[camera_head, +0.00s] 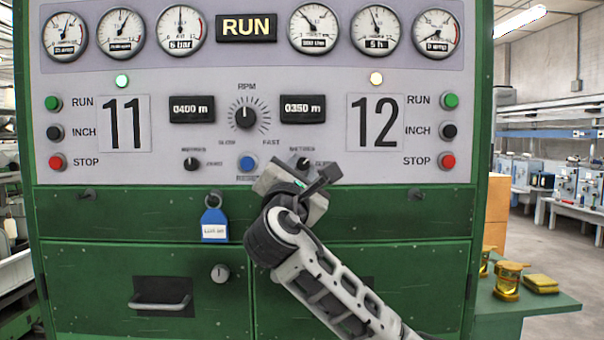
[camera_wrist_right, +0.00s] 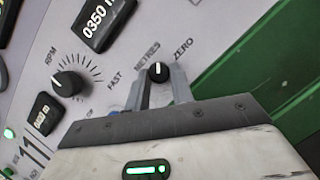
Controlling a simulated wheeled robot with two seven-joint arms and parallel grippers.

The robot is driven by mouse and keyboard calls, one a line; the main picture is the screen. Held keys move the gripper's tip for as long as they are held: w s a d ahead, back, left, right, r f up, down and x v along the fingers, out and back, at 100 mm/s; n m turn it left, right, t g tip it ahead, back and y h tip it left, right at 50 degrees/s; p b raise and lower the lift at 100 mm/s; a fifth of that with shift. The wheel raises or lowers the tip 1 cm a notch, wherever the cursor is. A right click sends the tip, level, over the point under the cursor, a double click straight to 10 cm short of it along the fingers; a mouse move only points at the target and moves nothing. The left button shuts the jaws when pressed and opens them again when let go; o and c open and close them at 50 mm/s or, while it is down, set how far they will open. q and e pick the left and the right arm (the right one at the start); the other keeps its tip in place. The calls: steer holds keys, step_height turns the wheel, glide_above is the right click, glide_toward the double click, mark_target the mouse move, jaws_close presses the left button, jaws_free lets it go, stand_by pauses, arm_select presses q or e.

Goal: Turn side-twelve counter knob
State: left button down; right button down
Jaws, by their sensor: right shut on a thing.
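The side-twelve counter knob (camera_head: 303,162) is a small black knob with a white pointer line, below the display (camera_head: 302,109) reading 0350 m. In the right wrist view the knob (camera_wrist_right: 158,72) sits between the two grey fingers, its line pointing roughly up in that picture, between METRES and ZERO. My right gripper (camera_head: 308,172) is at the panel, shut on this knob. Its body hides part of the knob and label in the head view. My left gripper is not in view.
The matching side-eleven knob (camera_head: 192,163) is at the left, the blue button (camera_head: 247,163) just left of my gripper. The large RPM dial (camera_head: 246,115) is above. A key with a blue tag (camera_head: 214,222) hangs below. Green drawers fill the lower cabinet.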

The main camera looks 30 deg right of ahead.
steer(key=m+g, duration=0.1)
steer(key=m, duration=0.2)
steer(key=shift+w+a+m+g+h, duration=0.1)
steer(key=shift+a+m+g+h, duration=0.05)
steer(key=shift+m+g+h, duration=0.25)
steer(key=c, duration=2.2)
jaws_free()
steer(key=m+g, duration=0.1)
steer(key=m, duration=0.3)
steer(key=shift+r+g+p, duration=0.2)
steer(key=shift+g+p, duration=0.1)
steer(key=shift+g, duration=0.1)
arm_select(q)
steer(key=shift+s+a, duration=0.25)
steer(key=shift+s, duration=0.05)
arm_select(e)
steer(key=shift+m+g, duration=0.6)
steer(key=shift+m, duration=1)
arm_select(q)
steer(key=shift+p, duration=0.3)
arm_select(e)
steer(key=c, duration=2.2)
jaws_free()
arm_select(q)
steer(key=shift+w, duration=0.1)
